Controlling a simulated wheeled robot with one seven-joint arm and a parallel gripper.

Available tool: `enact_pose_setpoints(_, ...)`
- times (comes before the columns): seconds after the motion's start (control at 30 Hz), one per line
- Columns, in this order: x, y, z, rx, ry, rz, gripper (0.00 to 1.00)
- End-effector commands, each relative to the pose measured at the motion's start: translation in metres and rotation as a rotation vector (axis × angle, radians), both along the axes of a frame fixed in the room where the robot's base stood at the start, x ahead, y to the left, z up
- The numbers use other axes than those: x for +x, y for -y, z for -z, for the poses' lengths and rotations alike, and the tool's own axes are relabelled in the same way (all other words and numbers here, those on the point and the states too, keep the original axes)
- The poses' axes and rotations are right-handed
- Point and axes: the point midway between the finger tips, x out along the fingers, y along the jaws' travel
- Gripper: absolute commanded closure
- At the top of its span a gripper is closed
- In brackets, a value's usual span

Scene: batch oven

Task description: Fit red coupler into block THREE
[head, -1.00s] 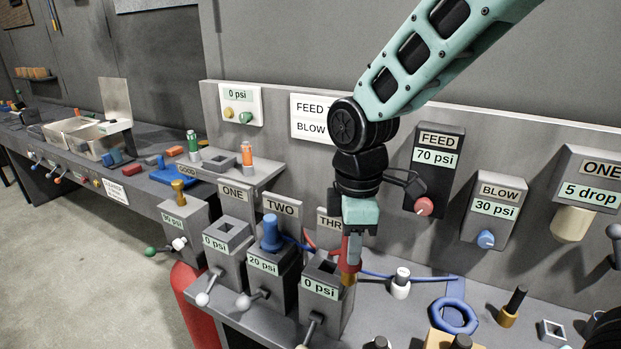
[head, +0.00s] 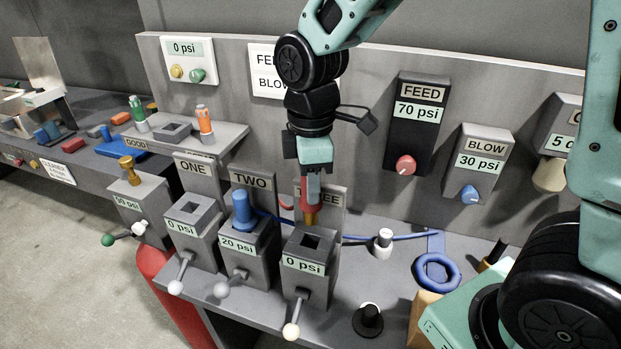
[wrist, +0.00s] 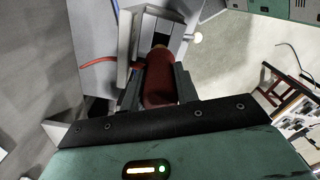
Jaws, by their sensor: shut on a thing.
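The red coupler (head: 302,187), with a brass-coloured tip (head: 310,217), hangs tip-down and about upright in my gripper (head: 313,188). Block THREE (head: 308,265) is a grey block with a square socket (head: 311,241) in its top and a 0 psi label. In the head view the tip shows just above the socket, apart from it; its exact depth alignment is hard to tell. In the wrist view the coupler (wrist: 160,85) lies between the fingers (wrist: 158,88), its far end pointing toward a dark square opening.
Block TWO (head: 248,262), holding a blue coupler (head: 241,210), stands close on the left, with block ONE (head: 190,236) beyond. The FEED (head: 420,120) and BLOW (head: 482,155) boxes are on the wall. A blue ring (head: 437,272) and a white fitting (head: 383,243) are to the right.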

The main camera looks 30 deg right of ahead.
Motion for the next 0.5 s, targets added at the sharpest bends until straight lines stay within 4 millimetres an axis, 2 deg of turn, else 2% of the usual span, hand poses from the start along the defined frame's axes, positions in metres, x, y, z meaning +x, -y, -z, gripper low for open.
enact_pose_setpoints(0.5, 0.0, 0.0, 0.03, 0.0, 0.0, -0.001, 0.96)
